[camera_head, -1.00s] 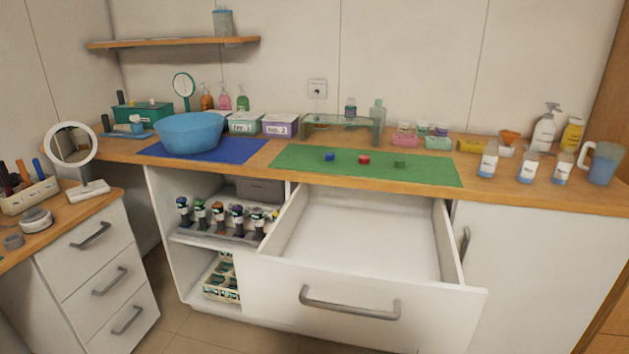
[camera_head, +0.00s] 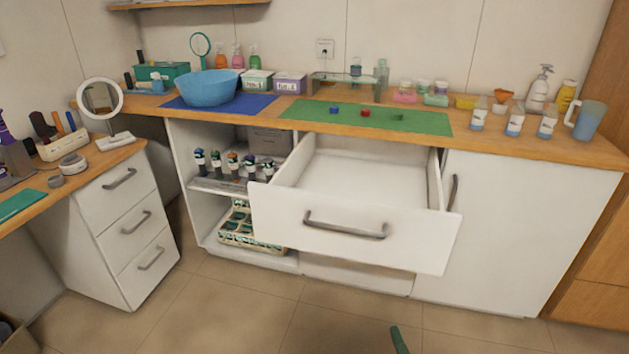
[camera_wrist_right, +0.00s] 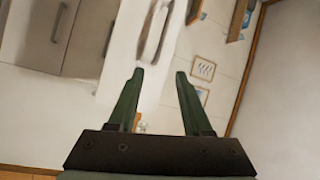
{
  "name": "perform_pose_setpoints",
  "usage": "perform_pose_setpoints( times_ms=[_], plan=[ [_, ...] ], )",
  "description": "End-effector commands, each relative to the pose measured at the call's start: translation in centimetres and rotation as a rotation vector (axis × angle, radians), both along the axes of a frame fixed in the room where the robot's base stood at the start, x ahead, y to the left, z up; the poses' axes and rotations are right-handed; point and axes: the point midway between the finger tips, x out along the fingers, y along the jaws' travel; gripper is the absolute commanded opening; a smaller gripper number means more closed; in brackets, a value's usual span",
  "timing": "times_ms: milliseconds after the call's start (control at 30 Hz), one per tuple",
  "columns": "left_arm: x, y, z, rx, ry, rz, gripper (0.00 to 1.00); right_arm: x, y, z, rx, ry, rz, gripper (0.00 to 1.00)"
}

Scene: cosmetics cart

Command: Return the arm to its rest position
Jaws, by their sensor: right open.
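My right gripper shows at the bottom edge of the head view as one dark green finger (camera_head: 399,340), over the floor and well in front of the cabinet. In the right wrist view, the right gripper (camera_wrist_right: 159,75) has its two green fingers apart, with nothing between them. My left gripper is in neither view. The white drawer (camera_head: 345,222) under the counter stands pulled out, and its inside looks empty.
The wooden counter (camera_head: 560,145) holds a blue bowl (camera_head: 208,88) and a green mat (camera_head: 425,122) with three small caps. A side drawer unit (camera_head: 125,230) stands at left. The tiled floor (camera_head: 240,315) in front is clear.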

Motion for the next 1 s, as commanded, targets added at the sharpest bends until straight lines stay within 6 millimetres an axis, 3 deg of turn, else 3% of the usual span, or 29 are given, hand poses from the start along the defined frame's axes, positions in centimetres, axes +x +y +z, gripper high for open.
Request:
perform_pose_setpoints(
  times_ms=[300, 433, 633, 767, 1000],
  plan=[
    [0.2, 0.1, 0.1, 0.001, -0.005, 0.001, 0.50, -0.6, -5.5, -1.5, -0.274, 0.008, 0.086, 0.50],
    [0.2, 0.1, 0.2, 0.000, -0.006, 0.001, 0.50, -2.9, -3.5, -4.1, -0.525, 0.070, 0.180, 0.50],
    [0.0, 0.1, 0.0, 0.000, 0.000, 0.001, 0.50, -6.9, -3.0, -8.7, -0.965, 0.158, 0.339, 0.50],
    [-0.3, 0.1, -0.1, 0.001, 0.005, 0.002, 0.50, -9.7, -4.2, -11.3, -1.256, 0.216, 0.445, 0.50],
    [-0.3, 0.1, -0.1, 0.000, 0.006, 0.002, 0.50, -14.4, -8.5, -14.3, -1.729, 0.327, 0.626, 0.50]
  ],
)
